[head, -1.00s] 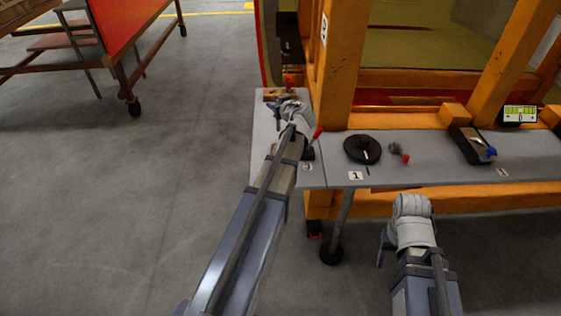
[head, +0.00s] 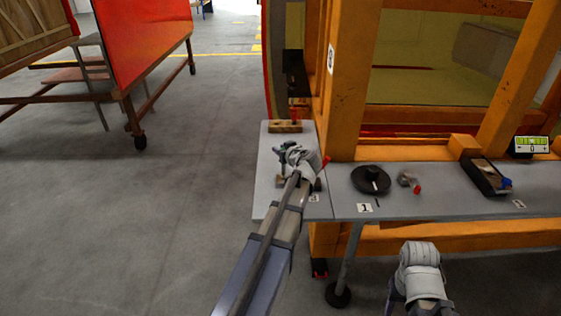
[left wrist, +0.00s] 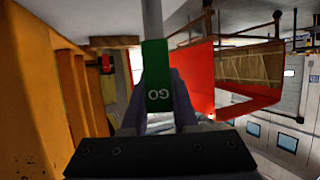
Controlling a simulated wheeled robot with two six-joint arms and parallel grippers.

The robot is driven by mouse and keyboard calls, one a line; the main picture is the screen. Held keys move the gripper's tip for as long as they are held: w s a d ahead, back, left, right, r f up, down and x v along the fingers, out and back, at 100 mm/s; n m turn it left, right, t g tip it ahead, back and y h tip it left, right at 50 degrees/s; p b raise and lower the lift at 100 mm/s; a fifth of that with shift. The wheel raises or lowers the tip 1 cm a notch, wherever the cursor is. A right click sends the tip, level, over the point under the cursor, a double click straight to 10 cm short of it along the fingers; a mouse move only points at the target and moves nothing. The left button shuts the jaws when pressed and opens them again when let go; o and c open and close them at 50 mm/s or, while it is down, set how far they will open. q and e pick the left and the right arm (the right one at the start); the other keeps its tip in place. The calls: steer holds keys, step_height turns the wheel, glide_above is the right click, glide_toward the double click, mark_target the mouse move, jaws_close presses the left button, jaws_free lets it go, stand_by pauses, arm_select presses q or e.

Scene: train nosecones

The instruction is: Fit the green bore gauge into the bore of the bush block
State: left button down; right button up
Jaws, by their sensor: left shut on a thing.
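My left gripper (left wrist: 159,95) is shut on the green bore gauge (left wrist: 158,72), which has GO lettering and a grey shaft running to the top edge of the left wrist view. In the head view the left gripper (head: 289,156) is over the left grey table, and the gauge is too small to make out there. A tan block (head: 285,126) with a red part on it sits at the table's far end, beyond the gripper and apart from it. I cannot tell whether it is the bush block; no bore shows. My right gripper (head: 391,292) is low and mostly hidden by its wrist.
A black disc (head: 371,179), a small grey and red part (head: 409,182) and a dark tray (head: 485,176) are on the right table (head: 440,205). A red-handled thing (head: 325,161) is beside my left wrist. Orange posts (head: 345,90) rise behind.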

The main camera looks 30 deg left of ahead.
arm_select(q)
steer(key=shift+f+b, duration=1.65)
steer(key=shift+f, duration=0.15)
steer(key=shift+f, duration=0.25)
steer(key=c, duration=0.7)
jaws_free()
steer(key=shift+r, duration=0.1)
